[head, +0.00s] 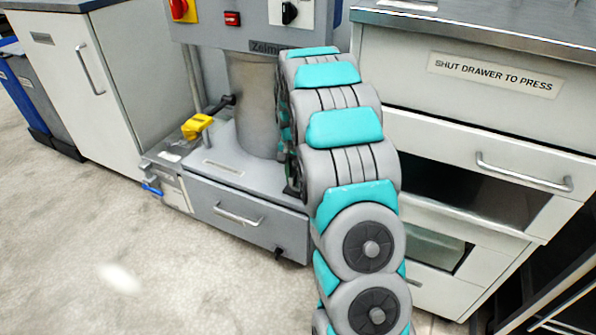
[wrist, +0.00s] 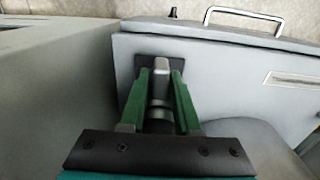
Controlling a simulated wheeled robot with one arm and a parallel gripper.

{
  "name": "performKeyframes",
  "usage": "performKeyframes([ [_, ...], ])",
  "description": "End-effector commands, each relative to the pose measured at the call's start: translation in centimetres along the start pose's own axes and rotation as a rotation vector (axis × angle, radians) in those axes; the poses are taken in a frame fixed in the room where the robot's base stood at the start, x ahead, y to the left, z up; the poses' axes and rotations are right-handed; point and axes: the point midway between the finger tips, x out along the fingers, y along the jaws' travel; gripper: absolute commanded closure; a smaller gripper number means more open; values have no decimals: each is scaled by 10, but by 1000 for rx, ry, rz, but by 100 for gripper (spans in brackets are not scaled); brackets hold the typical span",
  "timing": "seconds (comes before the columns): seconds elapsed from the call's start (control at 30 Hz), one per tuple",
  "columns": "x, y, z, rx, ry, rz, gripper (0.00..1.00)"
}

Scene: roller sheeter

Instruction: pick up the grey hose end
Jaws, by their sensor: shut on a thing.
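In the wrist view my gripper (wrist: 161,82) has two green fingers, one on each side of the grey hose end (wrist: 160,96). The fingers are shut on it. The hose end is a short grey, stepped cylinder. Its far end meets a dark square plate (wrist: 146,74) on the grey machine's side; I cannot tell whether it is still seated there. In the head view my arm hides the gripper and the hose end.
White cabinets stand on both sides; the right one has a drawer handle (head: 523,172). The floor (head: 95,240) at left is clear.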

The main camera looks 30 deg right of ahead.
Motion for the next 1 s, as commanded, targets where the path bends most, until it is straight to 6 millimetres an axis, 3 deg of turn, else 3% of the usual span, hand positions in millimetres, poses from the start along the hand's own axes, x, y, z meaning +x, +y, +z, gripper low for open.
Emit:
performKeyframes([
  [0.37, -15, -1, -7, 0, 21, -9, 100],
  [0.77, -72, -1, -5, 1, 17, -8, 100],
  [1.0, -71, -44, -3, -3, 8, -4, 100],
])
